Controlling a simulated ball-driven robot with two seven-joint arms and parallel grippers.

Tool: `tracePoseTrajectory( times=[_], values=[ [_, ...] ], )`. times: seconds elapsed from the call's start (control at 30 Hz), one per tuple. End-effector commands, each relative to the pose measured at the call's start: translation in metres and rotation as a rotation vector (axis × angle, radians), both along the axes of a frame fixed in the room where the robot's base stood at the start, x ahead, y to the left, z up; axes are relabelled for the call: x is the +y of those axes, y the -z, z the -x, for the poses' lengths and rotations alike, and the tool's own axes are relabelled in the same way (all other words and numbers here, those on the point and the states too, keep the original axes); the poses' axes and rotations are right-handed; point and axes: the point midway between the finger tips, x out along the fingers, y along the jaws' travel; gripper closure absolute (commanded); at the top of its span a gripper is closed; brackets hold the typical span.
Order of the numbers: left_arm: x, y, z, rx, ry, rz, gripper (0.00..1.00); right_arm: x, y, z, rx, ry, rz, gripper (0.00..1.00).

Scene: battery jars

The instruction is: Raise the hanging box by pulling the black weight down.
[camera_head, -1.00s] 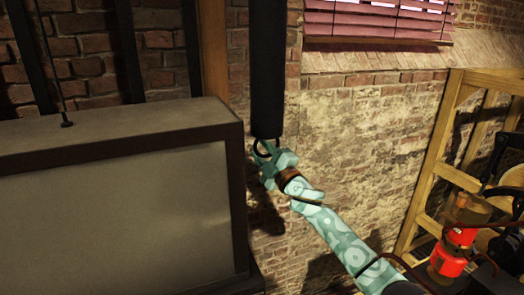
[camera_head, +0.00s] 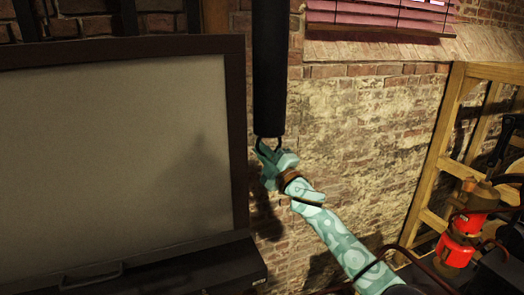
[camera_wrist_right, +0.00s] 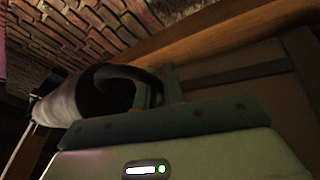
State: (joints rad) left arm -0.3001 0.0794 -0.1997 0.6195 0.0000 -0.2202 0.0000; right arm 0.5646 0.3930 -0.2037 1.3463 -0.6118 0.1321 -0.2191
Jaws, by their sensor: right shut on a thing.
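The black weight (camera_head: 269,75) is a long dark cylinder hanging upright in front of the brick wall. A dark ring handle is at its lower end. My right gripper (camera_head: 267,148) is shut on this ring, just under the weight. The wrist view shows the weight's end (camera_wrist_right: 85,95) and the curved handle (camera_wrist_right: 135,75) at my right gripper's fingers (camera_wrist_right: 158,90). The hanging box (camera_head: 240,140) is at the left, with a dark frame and a pale grey front; its left side is out of view. My left gripper is not in view.
A dark unit with a handle (camera_head: 95,272) is low at the left, below the box's pale front. A wooden frame (camera_head: 432,180) and a red object (camera_head: 460,245) are at the right. Red blinds (camera_head: 380,15) hang above. Brick wall fills the middle.

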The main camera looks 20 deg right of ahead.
Motion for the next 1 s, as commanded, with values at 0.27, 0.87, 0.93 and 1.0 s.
tracePoseTrajectory(
  times=[0.27,0.87,0.93,1.0],
  values=[
    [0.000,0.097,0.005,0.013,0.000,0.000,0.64,-0.001,0.137,-0.001,0.045,0.008,0.005,1.00],
    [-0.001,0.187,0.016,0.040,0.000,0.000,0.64,-0.008,0.244,-0.002,0.031,0.017,0.005,1.00],
    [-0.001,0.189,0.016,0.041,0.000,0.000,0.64,-0.008,0.247,-0.002,0.033,0.018,0.005,1.00],
    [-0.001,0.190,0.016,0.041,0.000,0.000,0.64,-0.008,0.249,-0.002,0.034,0.019,0.005,1.00]
  ],
)
